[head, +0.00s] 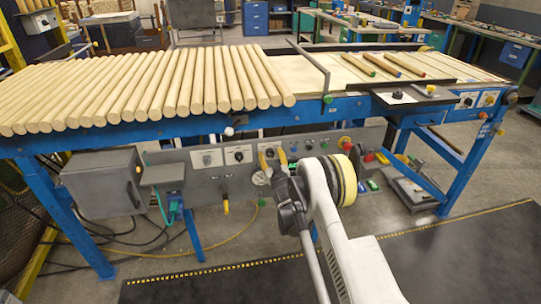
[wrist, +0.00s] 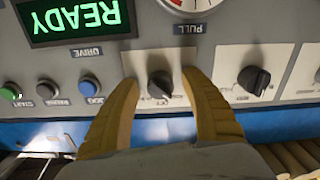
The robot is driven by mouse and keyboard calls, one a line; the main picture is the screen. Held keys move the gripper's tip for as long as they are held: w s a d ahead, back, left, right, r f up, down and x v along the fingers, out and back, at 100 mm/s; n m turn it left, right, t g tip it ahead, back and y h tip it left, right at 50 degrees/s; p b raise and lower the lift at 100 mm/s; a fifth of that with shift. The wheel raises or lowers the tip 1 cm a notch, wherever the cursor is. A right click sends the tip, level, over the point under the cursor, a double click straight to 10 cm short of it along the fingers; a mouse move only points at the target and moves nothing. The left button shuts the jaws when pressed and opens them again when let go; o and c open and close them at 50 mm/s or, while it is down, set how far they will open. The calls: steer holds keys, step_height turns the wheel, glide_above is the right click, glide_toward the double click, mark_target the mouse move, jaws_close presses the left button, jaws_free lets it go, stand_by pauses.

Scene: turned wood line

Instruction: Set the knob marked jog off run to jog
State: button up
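In the wrist view, which shows the panel upside down, a black rotary knob (wrist: 160,86) sits on a pale plate between my gripper's fingers (wrist: 160,80). The plate's small lettering seems to include "OFF"; the rest is too small or covered to read. The two tan fingers stand apart on either side of the knob, with a gap visible at each side. In the head view my gripper (head: 268,160) is at the grey control panel (head: 220,184), and its fingers and wrist hide the knob between them.
A second black knob (wrist: 254,79) is just right of the right finger in the wrist view. A blue button (wrist: 90,86), other buttons and a green READY display (wrist: 75,18) lie left. A dial gauge (wrist: 190,3) is above. Wooden rods (head: 150,85) cover the bench over the panel.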

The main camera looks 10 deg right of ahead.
steer(key=s, duration=0.7)
steer(key=shift+s, duration=0.3)
step_height(320, 180, up, 12)
steer(key=s+d+g, duration=0.1)
steer(key=d+g, duration=0.1)
steer(key=s+r+m+g+h, duration=0.1)
steer(key=s+r+g, duration=0.2)
steer(key=s+r, duration=0.75)
steer(key=s+a+f+g+y, duration=0.1)
steer(key=s+g, duration=0.5)
steer(key=s, duration=2.9)
steer(key=shift+s+a+f, duration=0.25)
steer(key=shift+a+f, duration=0.15)
steer(key=shift+a, duration=0.1)
